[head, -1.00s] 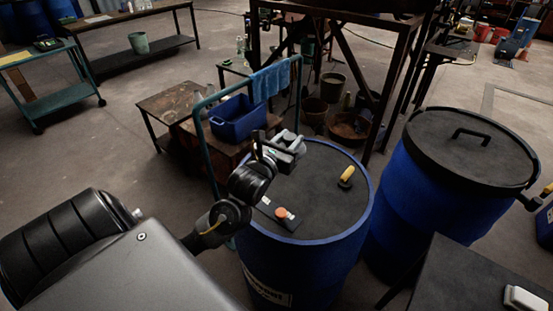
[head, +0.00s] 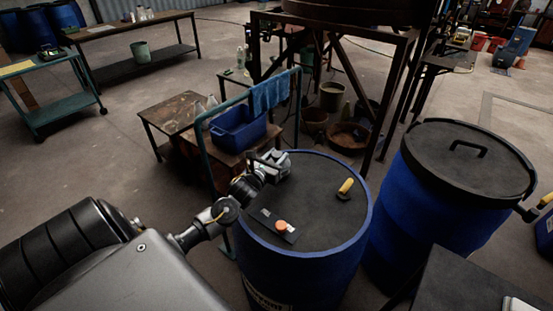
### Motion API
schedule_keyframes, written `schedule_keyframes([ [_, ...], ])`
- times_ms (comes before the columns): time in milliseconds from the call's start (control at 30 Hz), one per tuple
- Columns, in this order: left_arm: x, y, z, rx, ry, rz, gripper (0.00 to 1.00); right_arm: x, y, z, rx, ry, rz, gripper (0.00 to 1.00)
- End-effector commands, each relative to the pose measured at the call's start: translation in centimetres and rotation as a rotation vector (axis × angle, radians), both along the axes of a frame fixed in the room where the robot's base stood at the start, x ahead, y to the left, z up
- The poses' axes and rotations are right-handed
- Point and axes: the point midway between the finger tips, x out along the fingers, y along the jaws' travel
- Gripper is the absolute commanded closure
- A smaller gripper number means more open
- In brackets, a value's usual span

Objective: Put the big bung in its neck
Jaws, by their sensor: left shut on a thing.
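A blue drum (head: 290,262) with a dark flat top (head: 318,222) stands in front of me. My left gripper (head: 277,166) is low over the far left part of that top. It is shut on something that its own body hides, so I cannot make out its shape. A yellow-handled thing (head: 345,188) lies on the right of the top. A small orange cap-like piece (head: 281,225) sits on a dark plate near the front left. I cannot clearly see the big bung or its neck. My right gripper is out of view.
A second blue drum (head: 408,205) with a black handled lid (head: 470,160) stands to the right. A teal cart rail (head: 207,160) with a blue cloth (head: 271,92) and blue bin (head: 238,132) is just behind. A dark table (head: 465,280) is at lower right.

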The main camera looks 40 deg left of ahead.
Motion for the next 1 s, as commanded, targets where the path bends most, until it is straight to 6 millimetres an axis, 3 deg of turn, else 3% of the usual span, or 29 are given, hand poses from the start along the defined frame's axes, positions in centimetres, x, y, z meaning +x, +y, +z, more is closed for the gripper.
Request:
schedule_keyframes([
  [133, 0.0, 0.0, -1.1, 0.001, -0.001, 0.002, 0.88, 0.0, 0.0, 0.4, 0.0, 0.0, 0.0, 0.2],
  [733, 0.0, 0.1, -2.3, 0.002, -0.002, 0.002, 0.88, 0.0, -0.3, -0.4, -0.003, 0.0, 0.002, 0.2],
  [767, 0.0, 0.1, -2.2, 0.002, -0.002, 0.002, 0.61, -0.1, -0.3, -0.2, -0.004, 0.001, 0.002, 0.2],
  [900, 0.0, 0.0, -2.2, 0.001, -0.002, 0.001, 0.44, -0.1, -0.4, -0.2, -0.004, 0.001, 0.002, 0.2],
  [1000, 0.0, 0.0, -2.2, 0.001, -0.002, 0.001, 0.44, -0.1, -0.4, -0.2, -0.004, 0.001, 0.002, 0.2],
])
